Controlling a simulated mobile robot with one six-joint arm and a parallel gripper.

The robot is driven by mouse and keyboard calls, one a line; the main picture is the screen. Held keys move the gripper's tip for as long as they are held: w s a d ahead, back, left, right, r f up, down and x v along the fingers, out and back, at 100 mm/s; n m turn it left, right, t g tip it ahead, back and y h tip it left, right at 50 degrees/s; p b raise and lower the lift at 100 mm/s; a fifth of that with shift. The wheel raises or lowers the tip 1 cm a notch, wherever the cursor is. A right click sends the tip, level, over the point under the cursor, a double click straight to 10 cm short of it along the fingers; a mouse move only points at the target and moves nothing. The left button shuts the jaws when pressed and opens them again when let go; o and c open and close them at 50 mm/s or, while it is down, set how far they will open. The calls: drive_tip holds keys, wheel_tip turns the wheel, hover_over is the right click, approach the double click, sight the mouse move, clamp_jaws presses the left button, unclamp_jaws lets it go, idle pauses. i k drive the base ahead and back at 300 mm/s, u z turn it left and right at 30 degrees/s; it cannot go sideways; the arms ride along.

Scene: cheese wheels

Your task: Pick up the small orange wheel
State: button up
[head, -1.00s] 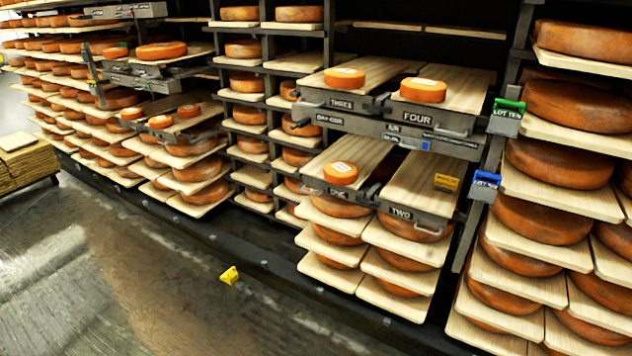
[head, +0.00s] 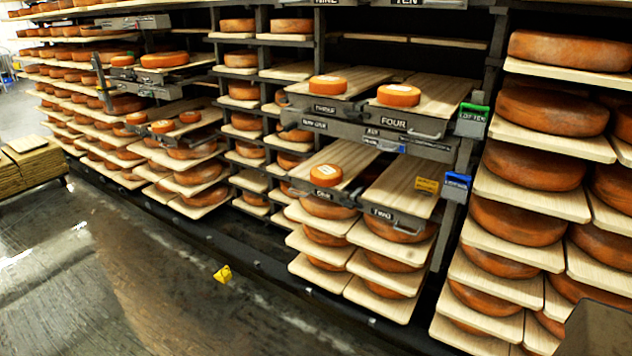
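Several small orange wheels with pale top labels sit on pulled-out boards. One small orange wheel (head: 328,86) is on board THREE and another small orange wheel (head: 398,95) is on board FOUR. A third small orange wheel (head: 326,175) is on the lower board ONE. More small wheels (head: 162,127) sit on a left-hand rack section. My gripper is not in view. A dark grey block shape at the bottom right corner may be part of me; I cannot tell.
Large orange wheels (head: 525,176) fill the right rack on wooden boards. A green tag box (head: 472,119) and a blue one (head: 457,186) hang on the post. A yellow wedge (head: 223,274) lies on the floor before the rack. The floor is otherwise open.

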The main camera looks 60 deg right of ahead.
sight(324, 175)
drive_tip(key=z, duration=0.55)
drive_tip(key=i, duration=1.3)
drive_tip(key=u, duration=0.55)
drive_tip(key=k, duration=0.9)
drive_tip(key=z, duration=0.35)
drive_tip(key=i, duration=0.15)
drive_tip(key=u, duration=0.2)
